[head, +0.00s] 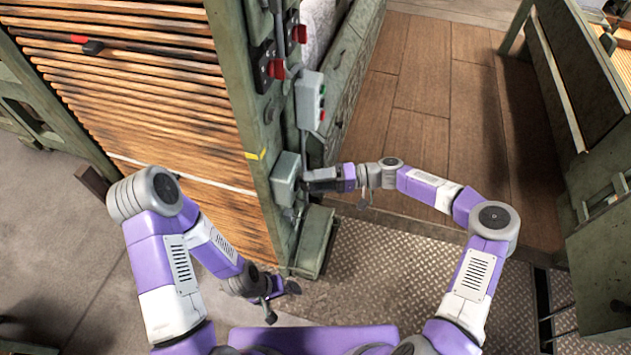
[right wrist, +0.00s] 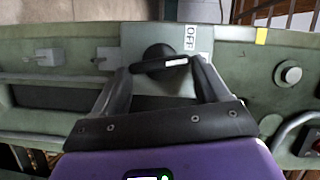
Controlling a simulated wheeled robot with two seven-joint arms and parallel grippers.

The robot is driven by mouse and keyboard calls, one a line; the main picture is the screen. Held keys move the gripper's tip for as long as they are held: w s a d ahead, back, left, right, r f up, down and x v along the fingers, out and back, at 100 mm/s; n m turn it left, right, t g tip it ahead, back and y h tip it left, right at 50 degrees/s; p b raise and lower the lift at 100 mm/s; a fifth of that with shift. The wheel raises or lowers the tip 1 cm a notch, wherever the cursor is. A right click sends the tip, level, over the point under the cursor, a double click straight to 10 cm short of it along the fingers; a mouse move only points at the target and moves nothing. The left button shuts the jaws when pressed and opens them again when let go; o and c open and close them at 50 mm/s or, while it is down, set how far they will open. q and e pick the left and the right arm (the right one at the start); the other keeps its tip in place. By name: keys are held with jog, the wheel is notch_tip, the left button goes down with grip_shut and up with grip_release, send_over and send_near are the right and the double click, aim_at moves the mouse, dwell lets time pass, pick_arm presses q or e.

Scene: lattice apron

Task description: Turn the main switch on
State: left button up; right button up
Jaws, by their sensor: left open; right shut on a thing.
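The main switch looks to be the small grey box (head: 286,180) low on the green post in the head view. In the right wrist view its grey plate (right wrist: 215,64) carries a white label reading OFF (right wrist: 190,38) and a round black knob (right wrist: 155,52). My right gripper (right wrist: 163,64) is shut on the knob, its fingertips hiding part of it. In the head view the right gripper (head: 306,182) is at the box's right side, its fingertips not clear. My left gripper (head: 281,303) is open and empty, low near the post's foot, away from the switch.
Higher on the green post are red-handled switches (head: 276,69) and a grey box with red and green buttons (head: 310,100). A wooden slatted panel (head: 150,85) stands left of the post. A green machine (head: 600,190) stands at the right. The plank floor (head: 435,90) between is clear.

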jog(key=shift+f+m+y, duration=0.15)
jog(key=shift+m+y, duration=0.35)
jog(key=shift+m, duration=0.5)
jog(key=o, duration=1.1)
jog(key=shift+c, duration=0.2)
jog(key=shift+d, duration=0.15)
jog(key=d, duration=0.7)
jog(key=shift+w+d, duration=0.15)
jog(key=shift+w, duration=0.2)
